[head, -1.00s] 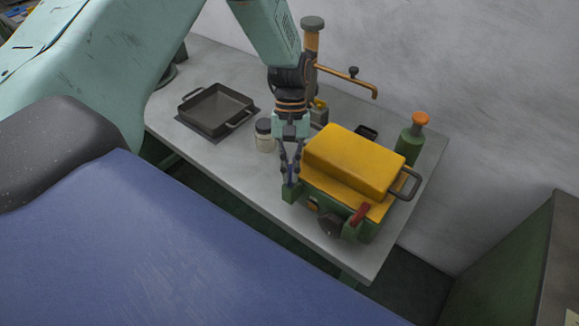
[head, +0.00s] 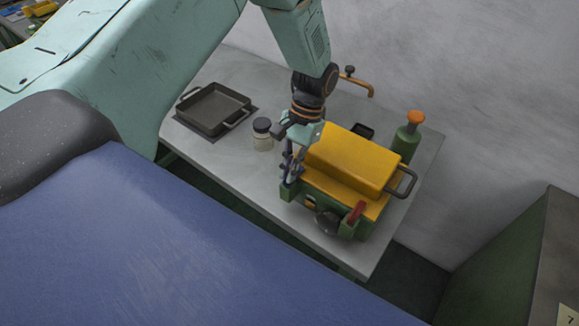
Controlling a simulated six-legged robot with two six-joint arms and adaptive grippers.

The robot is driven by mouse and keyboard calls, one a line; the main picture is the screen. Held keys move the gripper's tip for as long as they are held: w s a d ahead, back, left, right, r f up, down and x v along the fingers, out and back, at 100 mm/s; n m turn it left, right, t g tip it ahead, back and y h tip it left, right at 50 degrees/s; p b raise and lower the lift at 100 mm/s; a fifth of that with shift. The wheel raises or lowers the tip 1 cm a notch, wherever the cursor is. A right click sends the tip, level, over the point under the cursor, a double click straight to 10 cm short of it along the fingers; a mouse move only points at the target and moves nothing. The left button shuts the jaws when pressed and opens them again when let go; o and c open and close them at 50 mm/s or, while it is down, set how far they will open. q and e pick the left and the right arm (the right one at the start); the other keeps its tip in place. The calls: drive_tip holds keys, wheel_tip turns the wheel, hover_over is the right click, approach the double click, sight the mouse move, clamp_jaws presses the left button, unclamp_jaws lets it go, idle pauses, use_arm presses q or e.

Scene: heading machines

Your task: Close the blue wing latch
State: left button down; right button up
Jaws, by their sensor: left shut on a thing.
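A green machine (head: 348,230) with a yellow hood (head: 352,158) stands on the grey workbench. The small blue wing latch (head: 287,181) is at the machine's left front corner, largely hidden by fingers. My left gripper (head: 292,172) reaches down from above, beside the hood's left end, and is shut on the blue wing latch. The fingers and latch are too small to tell exactly how they meet or how far the latch is turned. My right gripper is not in view.
A jar (head: 262,134) and a black square tray (head: 214,108) stand left of the machine. A green bottle with an orange cap (head: 407,137) stands behind right. A red lever (head: 356,211) is at the machine's front right. A wall closes off the back.

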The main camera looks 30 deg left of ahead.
sight(301, 169)
use_arm(q)
drive_tip(key=shift+s, duration=0.15)
idle(0.3)
drive_tip(key=c, duration=1.5)
unclamp_jaws()
drive_tip(key=shift+w+r, duration=0.3)
drive_tip(key=v, duration=1.1)
drive_tip(key=shift+s+r, duration=0.1)
drive_tip(key=shift+r, duration=0.1)
drive_tip(key=shift+f, duration=0.1)
